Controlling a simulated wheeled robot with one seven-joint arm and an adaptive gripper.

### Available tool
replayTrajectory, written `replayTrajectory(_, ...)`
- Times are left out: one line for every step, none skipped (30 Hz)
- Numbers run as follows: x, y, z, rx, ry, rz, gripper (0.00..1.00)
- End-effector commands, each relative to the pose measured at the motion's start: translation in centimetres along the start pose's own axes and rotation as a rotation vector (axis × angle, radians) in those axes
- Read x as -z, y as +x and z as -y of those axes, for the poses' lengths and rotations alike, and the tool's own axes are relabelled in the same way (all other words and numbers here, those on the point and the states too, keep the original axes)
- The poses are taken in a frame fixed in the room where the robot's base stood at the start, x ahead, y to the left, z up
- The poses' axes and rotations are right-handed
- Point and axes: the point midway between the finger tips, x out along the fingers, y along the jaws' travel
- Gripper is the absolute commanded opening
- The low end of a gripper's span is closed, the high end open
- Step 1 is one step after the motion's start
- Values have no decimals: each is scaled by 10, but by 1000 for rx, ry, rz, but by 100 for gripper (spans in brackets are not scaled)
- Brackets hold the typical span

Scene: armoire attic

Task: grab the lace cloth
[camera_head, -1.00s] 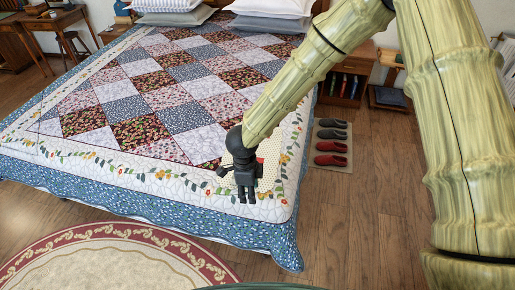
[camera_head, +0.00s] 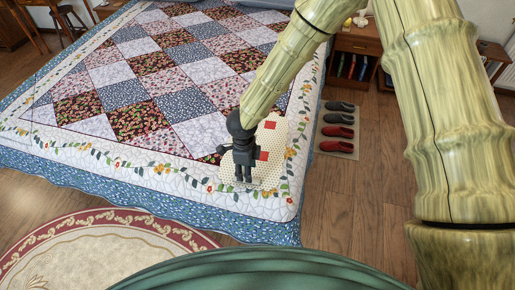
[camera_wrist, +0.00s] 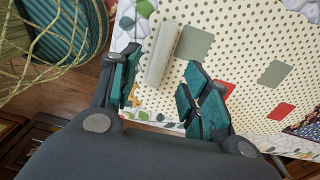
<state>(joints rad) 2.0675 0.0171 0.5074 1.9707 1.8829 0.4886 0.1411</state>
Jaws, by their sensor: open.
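A cream dotted cloth (camera_head: 272,146) with red patches lies flat on the near right corner of the bed; it fills much of the wrist view (camera_wrist: 240,75), with grey-green patches too. A pale, narrow oblong piece (camera_wrist: 163,52) lies on it and appears between my fingers in the wrist view. It may be the folded lace cloth; no lace pattern can be made out. My gripper (camera_head: 243,180) points down over the dotted cloth. In the wrist view my gripper (camera_wrist: 163,72) is open, fingers apart, with nothing held. Its height above the cloth is unclear.
The bed has a patchwork quilt (camera_head: 145,75) with a flowered border. A round rug (camera_head: 90,255) lies on the wooden floor in front. Slippers on a mat (camera_head: 337,146) and a wooden nightstand (camera_head: 352,45) stand to the bed's right.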

Motion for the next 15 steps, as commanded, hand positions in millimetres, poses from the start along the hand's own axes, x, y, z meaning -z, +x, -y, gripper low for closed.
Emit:
replayTrajectory(0,1,0,0,-1,0,46)
replayTrajectory(0,2,0,0,-1,0,46)
replayTrajectory(-1,4,0,0,-2,-1,46)
replayTrajectory(-1,5,0,0,-2,0,46)
replayTrajectory(-1,7,0,0,-2,0,46)
replayTrajectory(-1,10,0,0,-2,-1,46)
replayTrajectory(-1,13,1,1,-3,-2,46)
replayTrajectory(-1,16,1,1,-4,-2,46)
replayTrajectory(-1,20,1,0,-4,-1,46)
replayTrajectory(0,24,1,0,-4,-2,46)
replayTrajectory(0,27,1,0,-4,-3,46)
replayTrajectory(-1,31,2,0,-5,-1,46)
replayTrajectory(-1,35,2,0,-4,-1,46)
replayTrajectory(-1,38,2,1,-4,-1,46)
replayTrajectory(-1,42,2,1,-4,-1,46)
